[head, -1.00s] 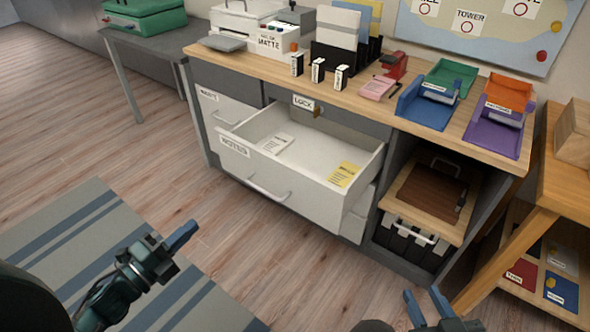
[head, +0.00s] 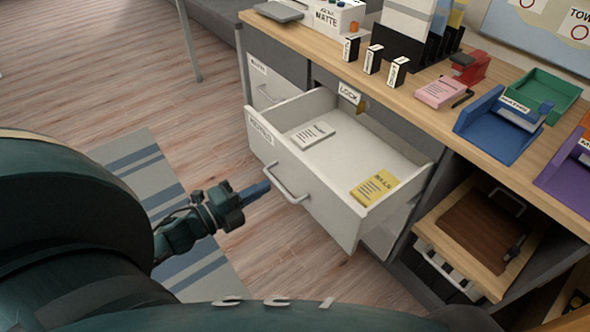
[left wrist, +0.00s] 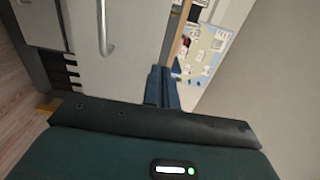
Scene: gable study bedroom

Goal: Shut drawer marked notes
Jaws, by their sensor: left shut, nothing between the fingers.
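The drawer marked notes (head: 325,205) is white and stands pulled out of the grey cabinet in the head view. Its label (head: 260,132) is at the left of its front, and a bar handle (head: 284,184) is in the middle. A white notepad (head: 312,134) and a yellow pad (head: 374,187) lie inside. My left gripper (head: 256,191) is shut and empty, just left of the handle in the picture; I cannot tell whether it touches. In the left wrist view its fingers (left wrist: 162,87) are before a white front with a handle (left wrist: 103,28). My right gripper is out of view.
The desk top (head: 420,95) above holds small labelled boxes (head: 372,60), a pink pad (head: 443,91) and a blue tray (head: 497,128). A wooden pull-out shelf (head: 450,245) sits right of the drawer. The floor left of the drawer is clear apart from a striped rug (head: 140,163).

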